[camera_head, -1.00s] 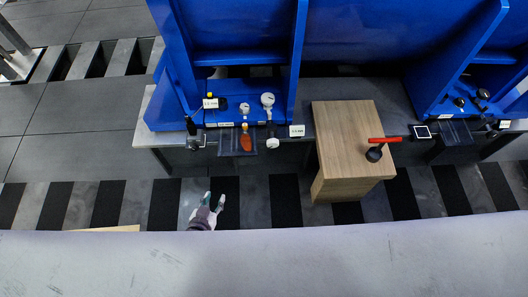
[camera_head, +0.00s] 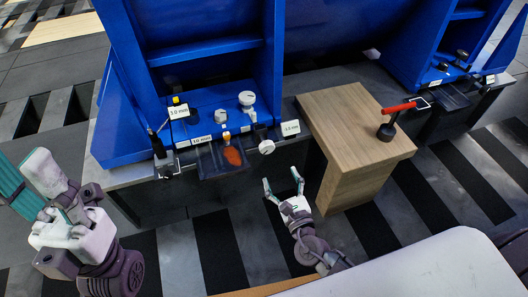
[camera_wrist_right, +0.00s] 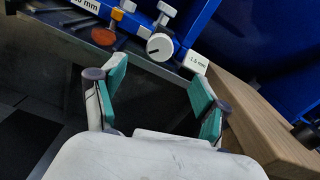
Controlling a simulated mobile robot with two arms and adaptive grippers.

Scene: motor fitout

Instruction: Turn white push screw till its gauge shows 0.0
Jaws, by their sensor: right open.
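The white push screw has a round white knob (camera_head: 266,147) at the front edge of the blue fixture. In the right wrist view the knob (camera_wrist_right: 159,47) carries a dark mark on its face. A small display (camera_head: 291,128) to its right seems to read 1.5 mm, and in the wrist view the display (camera_wrist_right: 197,62) also reads about 1.5 mm. My right gripper (camera_head: 283,187) is open and empty, in front of and below the knob, apart from it. My left gripper (camera_head: 40,190) is partly in view at the left edge; its jaw state is unclear.
An orange-handled screw (camera_head: 232,155) sits left of the white one. Further displays (camera_head: 180,112) read about 1.0 mm. A wooden block (camera_head: 355,130) with a red-handled tool (camera_head: 392,120) stands right of my right gripper. Blue uprights (camera_head: 274,60) flank the fixture.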

